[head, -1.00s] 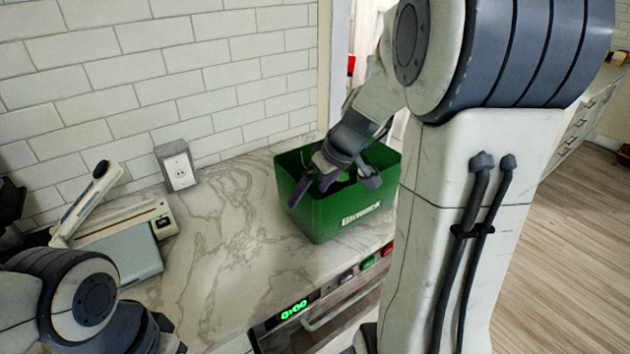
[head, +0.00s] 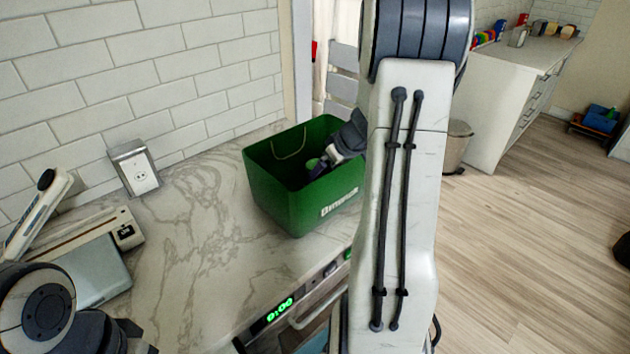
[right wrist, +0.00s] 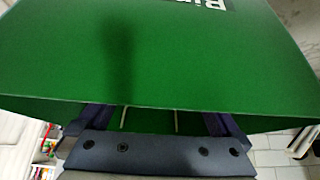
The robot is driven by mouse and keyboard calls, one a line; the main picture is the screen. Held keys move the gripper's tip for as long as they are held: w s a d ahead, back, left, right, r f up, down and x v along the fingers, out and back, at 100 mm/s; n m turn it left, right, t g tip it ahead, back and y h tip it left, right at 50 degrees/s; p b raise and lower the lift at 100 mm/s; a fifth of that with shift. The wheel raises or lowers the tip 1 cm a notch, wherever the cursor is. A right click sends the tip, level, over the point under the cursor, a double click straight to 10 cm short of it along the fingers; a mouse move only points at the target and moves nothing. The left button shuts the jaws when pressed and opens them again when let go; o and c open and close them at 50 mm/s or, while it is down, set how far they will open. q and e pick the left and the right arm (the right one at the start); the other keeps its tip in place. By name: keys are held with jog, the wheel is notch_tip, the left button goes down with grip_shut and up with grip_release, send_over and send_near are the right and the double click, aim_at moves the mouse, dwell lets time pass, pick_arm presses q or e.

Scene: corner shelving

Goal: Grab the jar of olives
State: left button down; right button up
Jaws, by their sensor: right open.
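A green bin (head: 300,206) stands on the marble counter. My right gripper (head: 325,163) reaches over the bin's right rim, with its fingers down inside. In the right wrist view, the two dark fingers (right wrist: 155,120) are spread apart and pass behind the bin's green wall (right wrist: 150,60). A small rounded green thing (head: 312,163) shows inside the bin beside the fingers. I cannot tell whether it is the jar of olives. Most of the bin's inside is hidden. My left arm shows at the lower left of the head view, without its fingertips.
A scale-like device (head: 85,250) sits at the counter's left. The marble counter (head: 195,245) left of the bin is clear. An appliance with a green display (head: 279,309) is below its edge.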

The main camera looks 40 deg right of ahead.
jog(key=x, duration=0.3)
jog(key=shift+w+a+f, duration=0.15)
jog(key=shift+w+f, duration=0.05)
jog(key=shift+f, duration=0.1)
jog(key=c, duration=1.5)
jog(key=shift+r, duration=0.1)
grip_shut()
jog(key=shift+r, duration=0.1)
